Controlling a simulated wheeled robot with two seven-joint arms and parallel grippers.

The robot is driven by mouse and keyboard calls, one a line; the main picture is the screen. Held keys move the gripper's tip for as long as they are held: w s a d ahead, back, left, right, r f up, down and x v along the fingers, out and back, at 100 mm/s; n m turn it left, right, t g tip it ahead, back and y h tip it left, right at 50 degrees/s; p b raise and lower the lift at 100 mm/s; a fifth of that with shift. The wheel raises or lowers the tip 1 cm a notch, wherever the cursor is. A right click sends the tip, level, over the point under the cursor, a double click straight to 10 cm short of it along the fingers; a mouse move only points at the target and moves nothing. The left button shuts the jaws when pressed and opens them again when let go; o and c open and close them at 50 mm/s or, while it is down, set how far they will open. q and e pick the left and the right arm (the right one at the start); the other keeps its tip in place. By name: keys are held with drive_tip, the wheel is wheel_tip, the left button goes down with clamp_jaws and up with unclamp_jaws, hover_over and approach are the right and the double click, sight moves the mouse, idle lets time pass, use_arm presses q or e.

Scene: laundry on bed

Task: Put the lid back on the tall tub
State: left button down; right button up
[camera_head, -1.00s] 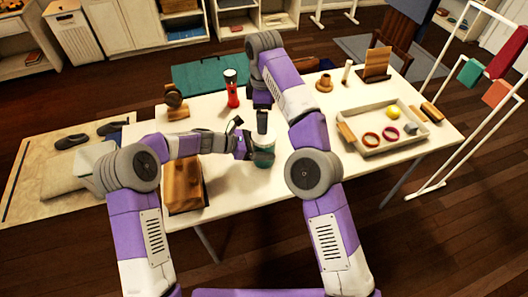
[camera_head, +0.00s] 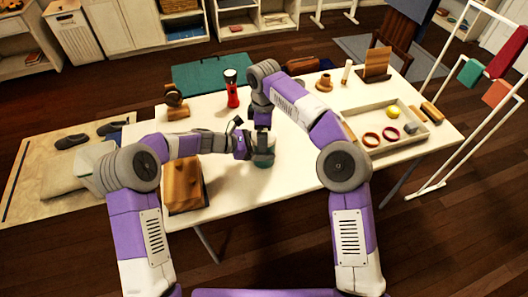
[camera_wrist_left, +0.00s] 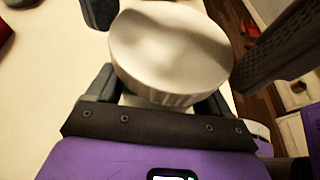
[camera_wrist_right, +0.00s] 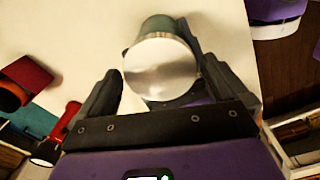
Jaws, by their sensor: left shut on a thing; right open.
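The tall tub (camera_head: 263,161) is teal and stands on the white table. My left gripper (camera_head: 250,146) is shut around its side; its fingers show on both sides of the tub in the left wrist view (camera_wrist_left: 158,100). A round whitish lid (camera_wrist_left: 172,45) lies over the tub's top; it looks silvery in the right wrist view (camera_wrist_right: 160,68). I cannot tell whether it is fully seated. My right gripper (camera_head: 263,135) points down over the tub. Its open fingers (camera_wrist_right: 160,88) stand on either side of the lid, with gaps visible.
A red flashlight (camera_head: 232,90) stands behind. A wooden block (camera_head: 184,186) is at the left. A shallow tray (camera_head: 405,140) with rings and a yellow ball (camera_head: 393,112) is at the right. Table between tub and tray is mostly clear.

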drive_tip(key=shift+f, duration=0.1)
drive_tip(key=shift+c, duration=0.5)
drive_tip(key=c, duration=0.9)
drive_tip(key=shift+m, duration=0.8)
drive_tip(key=o, duration=1)
drive_tip(key=shift+r, duration=2.25)
drive_tip(key=shift+r, duration=0.1)
drive_tip(key=shift+w+a+r+n, duration=0.15)
drive_tip(key=shift+r+n, duration=0.25)
drive_tip(key=shift+r, duration=0.3)
drive_tip(key=shift+r+n, duration=0.5)
drive_tip(key=shift+r, duration=0.45)
